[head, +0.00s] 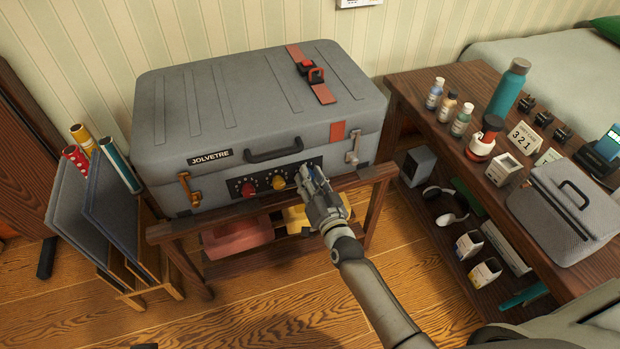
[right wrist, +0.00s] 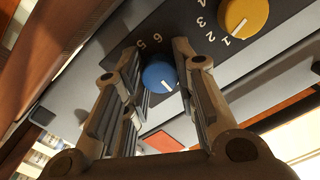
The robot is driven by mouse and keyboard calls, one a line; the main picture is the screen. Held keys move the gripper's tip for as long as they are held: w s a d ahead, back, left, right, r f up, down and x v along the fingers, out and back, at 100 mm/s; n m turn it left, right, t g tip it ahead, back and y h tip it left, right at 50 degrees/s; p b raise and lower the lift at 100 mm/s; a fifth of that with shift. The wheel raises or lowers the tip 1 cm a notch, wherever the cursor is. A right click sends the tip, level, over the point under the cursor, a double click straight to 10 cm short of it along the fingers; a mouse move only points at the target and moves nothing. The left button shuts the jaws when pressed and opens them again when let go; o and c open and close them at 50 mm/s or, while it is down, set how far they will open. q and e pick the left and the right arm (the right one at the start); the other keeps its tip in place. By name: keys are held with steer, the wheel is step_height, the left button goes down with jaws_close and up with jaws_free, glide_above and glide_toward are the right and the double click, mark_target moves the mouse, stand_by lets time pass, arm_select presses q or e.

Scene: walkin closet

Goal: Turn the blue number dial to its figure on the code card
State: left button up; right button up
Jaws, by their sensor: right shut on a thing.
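The grey suitcase (head: 260,110) has a dark dial plate on its front with a red dial (head: 249,188), a yellow dial (head: 279,182) and a blue dial. The blue dial (right wrist: 158,75) shows between my right gripper's fingers in the right wrist view; the gripper hides it in the head view. Its white mark points to the lower right there, and figures 5 and 6 show at its upper left. My right gripper (head: 308,180) is shut on the blue dial. My left gripper is not in view.
The suitcase lies on a wooden rack (head: 190,232) with a pink and a yellow item below. The right table (head: 440,80) holds bottles, a teal flask (head: 507,88) and a grey case (head: 565,210). Blue boards (head: 110,205) stand at left. Floor in front is clear.

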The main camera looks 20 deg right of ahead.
steer(key=m, duration=0.2)
steer(key=shift+m, duration=0.3)
steer(key=m, duration=0.2)
steer(key=shift+m, duration=1)
steer(key=o, duration=1)
steer(key=shift+o, duration=0.2)
steer(key=shift+s, duration=0.1)
